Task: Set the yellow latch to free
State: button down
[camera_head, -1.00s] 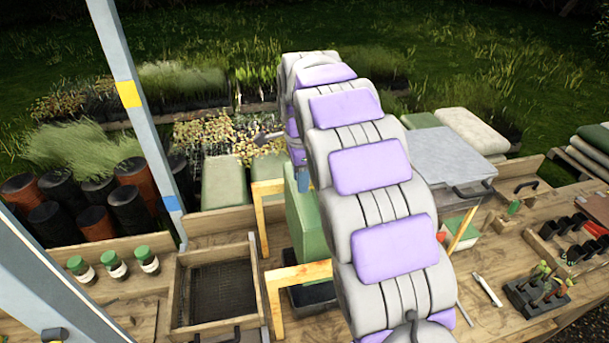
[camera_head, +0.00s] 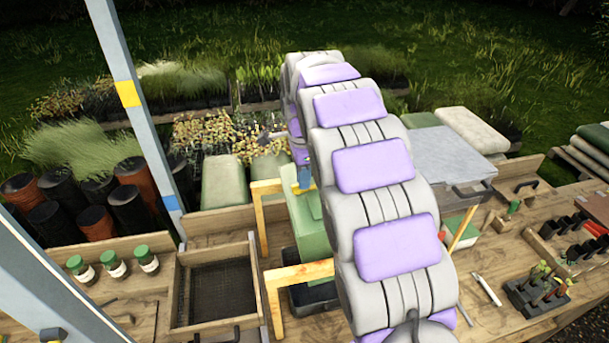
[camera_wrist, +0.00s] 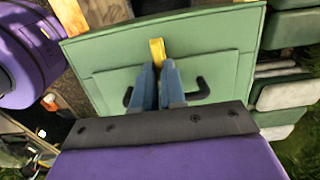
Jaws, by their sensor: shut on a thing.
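The yellow latch (camera_wrist: 157,50) shows in the wrist view at the top middle of a green panel (camera_wrist: 105,65). My gripper (camera_wrist: 159,66) is shut on the latch, its two blue-grey fingers close together at its lower end. The fingers hide that end of the latch. A dark handle (camera_wrist: 199,91) on the panel shows on both sides of the fingers. In the head view my arm partly covers the green box (camera_head: 309,232), and my blue fingertips (camera_head: 304,178) show at its upper edge. The latch's exact setting cannot be told.
Yellow-wood frames (camera_head: 300,274) stand left of and before the green box. A mesh-bottomed wooden tray (camera_head: 176,300) and green-capped jars (camera_head: 114,264) are further left. A grey-lidded box (camera_head: 450,150) and a tool block (camera_head: 538,297) are on the right.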

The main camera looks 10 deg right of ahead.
jog(key=shift+d+r, duration=0.2)
jog(key=shift+d, duration=0.15)
jog(key=n, duration=0.4)
jog(key=shift+w+a+f+n+b, duration=0.2)
jog(key=shift+w+n+b, duration=0.1)
jog(key=shift+n+b, duration=0.1)
jog(key=n, duration=0.4)
jog(key=shift+w+f+n+b, duration=0.15)
jog(key=shift+n+b, duration=0.15)
jog(key=n, duration=0.3)
jog(key=shift+d+n, duration=0.1)
jog(key=shift+n, duration=0.2)
jog(key=shift+a+n, duration=0.15)
jog(key=shift+n, duration=1.1)
jog(key=shift+a+n, duration=0.15)
jog(key=shift+n, duration=1.1)
